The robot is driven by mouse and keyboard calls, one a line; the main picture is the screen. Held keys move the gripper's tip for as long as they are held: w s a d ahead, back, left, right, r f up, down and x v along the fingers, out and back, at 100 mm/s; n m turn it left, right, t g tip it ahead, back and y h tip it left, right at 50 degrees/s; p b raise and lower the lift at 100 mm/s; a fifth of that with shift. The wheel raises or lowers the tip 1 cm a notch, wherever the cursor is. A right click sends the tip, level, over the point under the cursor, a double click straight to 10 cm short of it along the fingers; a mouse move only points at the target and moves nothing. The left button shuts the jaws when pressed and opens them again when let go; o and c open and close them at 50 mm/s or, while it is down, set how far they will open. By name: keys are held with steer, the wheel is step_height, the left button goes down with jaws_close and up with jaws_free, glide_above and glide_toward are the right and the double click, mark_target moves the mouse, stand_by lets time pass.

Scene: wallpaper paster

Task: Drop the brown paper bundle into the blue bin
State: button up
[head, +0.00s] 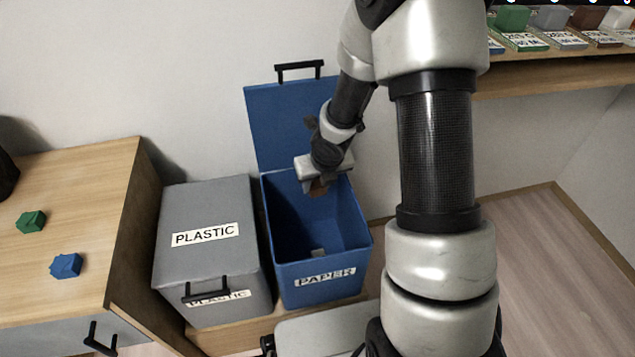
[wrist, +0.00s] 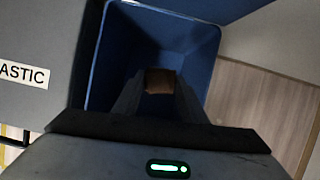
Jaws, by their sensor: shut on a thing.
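The blue bin (head: 318,277) labelled PAPER stands with its lid (head: 283,125) raised against the wall. My gripper (head: 319,187) is over the bin's opening, toward the back. It is shut on the brown paper bundle (head: 316,190), of which only a small part shows below the gripper in the head view. In the wrist view the brown bundle (wrist: 160,81) sits between the two fingertips, with the blue bin's walls (wrist: 203,42) around it. A small pale patch shows on the bin's inside near the front.
A grey bin (head: 200,265) labelled PLASTIC, lid shut, stands directly left of the blue bin. A wooden cabinet (head: 75,200) at the left holds a green block (head: 31,222) and a blue block (head: 66,266). A shelf (head: 550,72) with labelled blocks is at the upper right.

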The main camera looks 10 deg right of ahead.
steer(key=shift+f, duration=0.4)
steer(key=o, duration=1.1)
steer(key=p+v, duration=1.1)
steer(key=v, duration=0.6)
steer(key=shift+r, duration=0.2)
steer(key=shift+s, duration=0.1)
